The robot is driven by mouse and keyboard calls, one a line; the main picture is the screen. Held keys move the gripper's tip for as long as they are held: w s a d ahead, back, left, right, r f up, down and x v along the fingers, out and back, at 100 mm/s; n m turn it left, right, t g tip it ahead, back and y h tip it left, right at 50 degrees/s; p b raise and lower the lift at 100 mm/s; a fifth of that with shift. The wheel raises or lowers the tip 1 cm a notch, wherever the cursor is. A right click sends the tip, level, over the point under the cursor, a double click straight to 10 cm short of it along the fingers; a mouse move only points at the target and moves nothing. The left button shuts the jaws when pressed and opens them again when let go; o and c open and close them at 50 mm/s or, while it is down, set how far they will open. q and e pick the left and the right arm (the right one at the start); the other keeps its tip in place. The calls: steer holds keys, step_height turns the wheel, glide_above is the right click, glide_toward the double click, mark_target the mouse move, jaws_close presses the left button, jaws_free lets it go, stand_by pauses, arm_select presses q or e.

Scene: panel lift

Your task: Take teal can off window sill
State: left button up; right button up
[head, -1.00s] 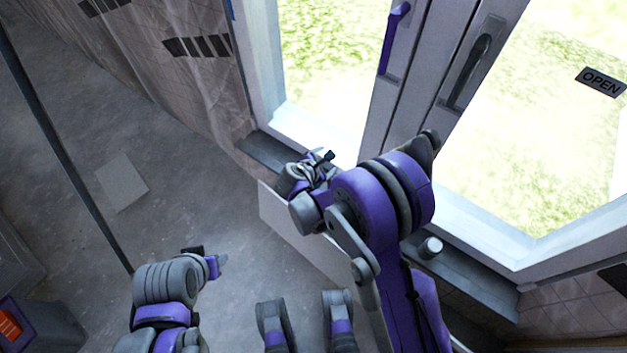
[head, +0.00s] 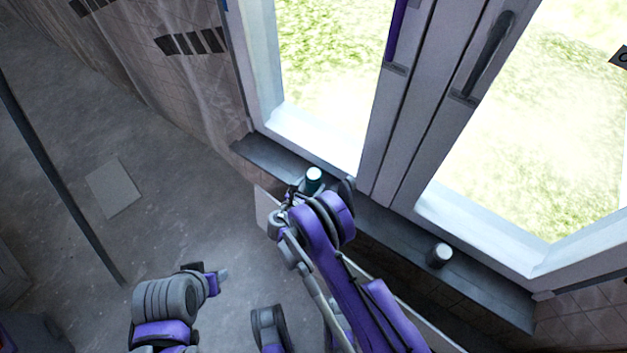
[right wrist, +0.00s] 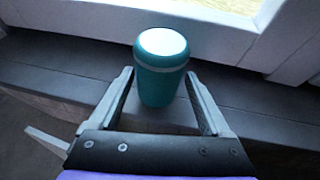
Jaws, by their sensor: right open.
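The teal can (right wrist: 160,80) with a white top stands upright on the dark window sill (right wrist: 60,70). In the head view the can (head: 313,181) shows just beyond my right gripper, its lower part partly hidden by my arm. In the right wrist view my right gripper (right wrist: 163,95) is open, with one finger on each side of the can's lower part. Whether a finger touches the can I cannot tell. My left gripper (head: 219,277) is at the lower left over the floor, away from the sill; its jaw state is unclear.
A grey can (head: 439,254) stands on the sill further right. The closed window with white frames (head: 400,130) rises behind the sill. A pale panel (head: 266,210) is below the sill's front edge. A flat grey sheet (head: 114,188) lies on the open floor at left.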

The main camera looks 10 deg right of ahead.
steer(key=x, duration=0.3)
steer(key=b+x, duration=0.1)
steer(key=x, duration=0.2)
steer(key=shift+w+r, duration=0.1)
steer(key=shift+r, duration=0.1)
steer(key=c, duration=1.2)
